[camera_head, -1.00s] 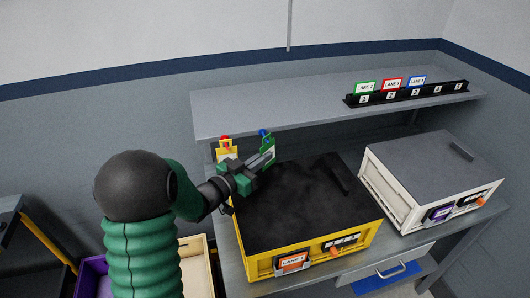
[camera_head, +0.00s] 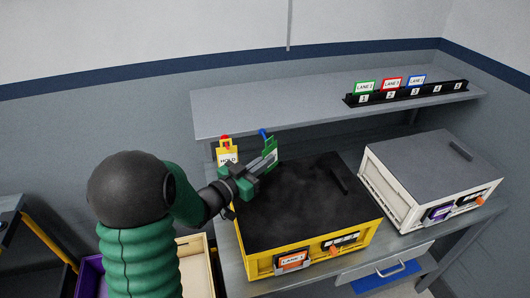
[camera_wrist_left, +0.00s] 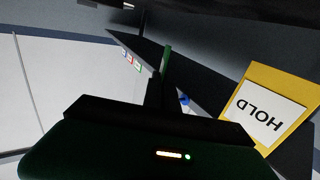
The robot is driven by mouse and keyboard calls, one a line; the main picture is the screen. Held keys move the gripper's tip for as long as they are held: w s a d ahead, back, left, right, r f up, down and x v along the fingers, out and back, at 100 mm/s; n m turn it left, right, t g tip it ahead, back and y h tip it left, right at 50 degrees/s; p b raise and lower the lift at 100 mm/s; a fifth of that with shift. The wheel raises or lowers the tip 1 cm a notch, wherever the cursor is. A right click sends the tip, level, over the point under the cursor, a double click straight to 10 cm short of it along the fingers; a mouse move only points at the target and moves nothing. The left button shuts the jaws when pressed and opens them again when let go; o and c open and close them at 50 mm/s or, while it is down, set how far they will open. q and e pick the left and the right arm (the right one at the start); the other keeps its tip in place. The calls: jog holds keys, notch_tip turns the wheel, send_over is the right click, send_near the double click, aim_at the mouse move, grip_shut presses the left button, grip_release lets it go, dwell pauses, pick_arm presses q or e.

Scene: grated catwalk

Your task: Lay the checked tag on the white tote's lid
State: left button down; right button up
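A green-framed tag (camera_head: 271,149), its wording too small to read, is by a blue peg (camera_head: 263,134) under the shelf's left end. I take it as the checked tag. My left gripper (camera_head: 266,163) reaches it from the left and looks shut on its lower part. In the left wrist view the tag (camera_wrist_left: 167,62) shows edge-on, rising from the narrow closed fingers. The white tote (camera_head: 388,194) stands at the right of the bench, its dark grey lid (camera_head: 425,160) flat and bare except for a handle. My right gripper is not in view.
A yellow HOLD tag (camera_head: 228,156) hangs by a red peg just left; it shows large in the left wrist view (camera_wrist_left: 262,108). A yellow tote (camera_head: 258,262) with a black lid stands between my gripper and the white tote. The shelf (camera_head: 300,102) overhangs behind.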

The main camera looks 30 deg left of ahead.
pick_arm(q)
jog(key=shift+s+d, duration=1.15)
jog(key=shift+d, duration=0.2)
